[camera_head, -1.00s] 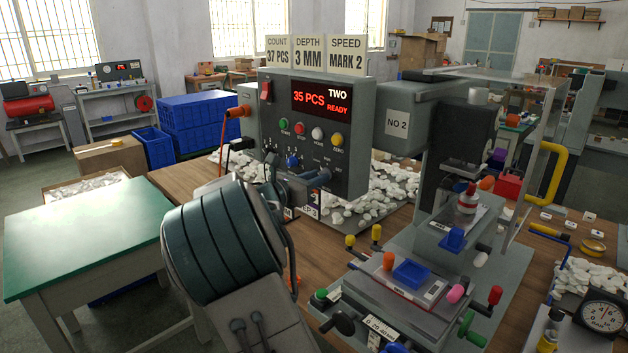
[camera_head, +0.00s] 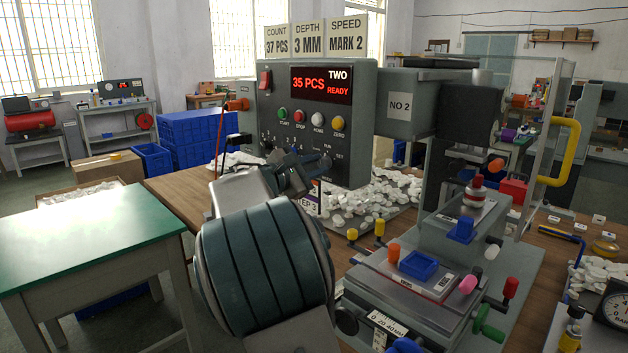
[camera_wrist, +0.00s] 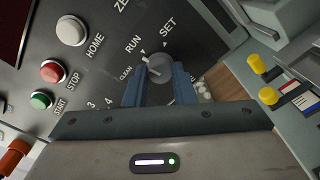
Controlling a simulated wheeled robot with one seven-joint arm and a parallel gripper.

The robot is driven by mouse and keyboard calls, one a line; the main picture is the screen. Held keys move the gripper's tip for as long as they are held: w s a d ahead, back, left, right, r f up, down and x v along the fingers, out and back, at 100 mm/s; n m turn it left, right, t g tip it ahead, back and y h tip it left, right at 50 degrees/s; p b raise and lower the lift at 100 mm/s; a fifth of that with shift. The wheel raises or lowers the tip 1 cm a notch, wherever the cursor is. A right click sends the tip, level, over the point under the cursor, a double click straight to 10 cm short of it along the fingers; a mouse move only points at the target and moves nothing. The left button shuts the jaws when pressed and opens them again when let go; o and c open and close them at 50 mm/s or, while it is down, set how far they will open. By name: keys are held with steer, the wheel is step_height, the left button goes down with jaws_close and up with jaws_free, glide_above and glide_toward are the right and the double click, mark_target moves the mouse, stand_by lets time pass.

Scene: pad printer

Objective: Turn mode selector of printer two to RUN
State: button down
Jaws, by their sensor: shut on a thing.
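In the wrist view, the mode selector (camera_wrist: 160,66) is a dark round knob with a white pointer line, among the labels CLEAN, RUN and SET. The pointer slants up-left, near the RUN side; its exact alignment is hard to tell. My gripper (camera_wrist: 157,80) has its two blue fingers on either side of the knob and is shut on it. In the head view my gripper (camera_head: 310,178) is at the panel's lower part and the knob is hard to make out.
START, STOP and HOME buttons (camera_wrist: 71,30) lie left of the selector in the wrist view. The printer's slide with a blue tray (camera_head: 418,265) stands to the right. A green-topped table (camera_head: 85,235) is at left.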

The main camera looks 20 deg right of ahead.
steer(key=shift+f+m+b, duration=0.2)
steer(key=shift+m+b, duration=0.9)
steer(key=c, duration=1.2)
jaws_free()
steer(key=shift+r, duration=0.15)
steer(key=v, duration=1.4)
steer(key=shift+d, duration=0.2)
